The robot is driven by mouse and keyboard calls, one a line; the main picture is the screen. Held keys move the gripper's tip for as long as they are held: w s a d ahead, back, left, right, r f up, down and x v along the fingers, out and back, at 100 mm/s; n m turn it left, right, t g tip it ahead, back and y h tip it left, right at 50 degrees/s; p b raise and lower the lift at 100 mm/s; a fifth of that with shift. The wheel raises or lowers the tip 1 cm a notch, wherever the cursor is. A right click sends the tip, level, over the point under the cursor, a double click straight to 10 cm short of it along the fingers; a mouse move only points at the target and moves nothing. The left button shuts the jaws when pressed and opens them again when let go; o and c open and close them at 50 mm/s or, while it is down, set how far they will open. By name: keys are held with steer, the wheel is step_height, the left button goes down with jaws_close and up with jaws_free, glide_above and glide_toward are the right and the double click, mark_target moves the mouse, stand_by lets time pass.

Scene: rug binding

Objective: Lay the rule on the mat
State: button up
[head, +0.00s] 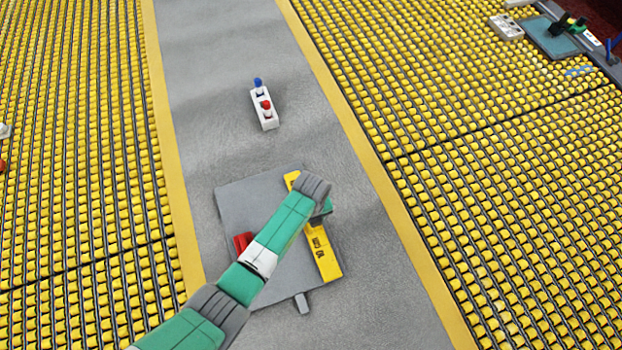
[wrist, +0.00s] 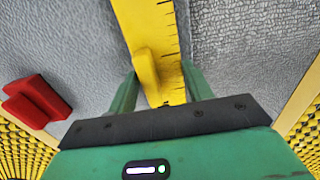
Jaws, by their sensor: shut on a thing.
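The yellow rule (head: 322,252), with black marks, lies across the right part of the grey square mat (head: 240,205) in the head view. I cannot tell whether it touches the mat. In the wrist view the rule (wrist: 148,22) runs away from me with ticks along its right edge and a raised yellow grip (wrist: 145,72). My gripper (wrist: 160,88) is shut on the rule, with a green finger on either side. In the head view my gripper (head: 320,213) is partly hidden by my arm, as is the rule's middle.
A red block (head: 241,242) sits at the mat's lower left, partly behind my arm. A white box with blue and red knobs (head: 264,108) stands beyond the mat on the grey aisle. Yellow-studded fields flank the aisle. A grey tray (head: 550,38) is at the far right.

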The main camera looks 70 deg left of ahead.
steer(key=o, duration=1.1)
step_height(320, 180, up, 12)
steer(key=shift+r+p, duration=0.1)
steer(key=shift+p, duration=0.9)
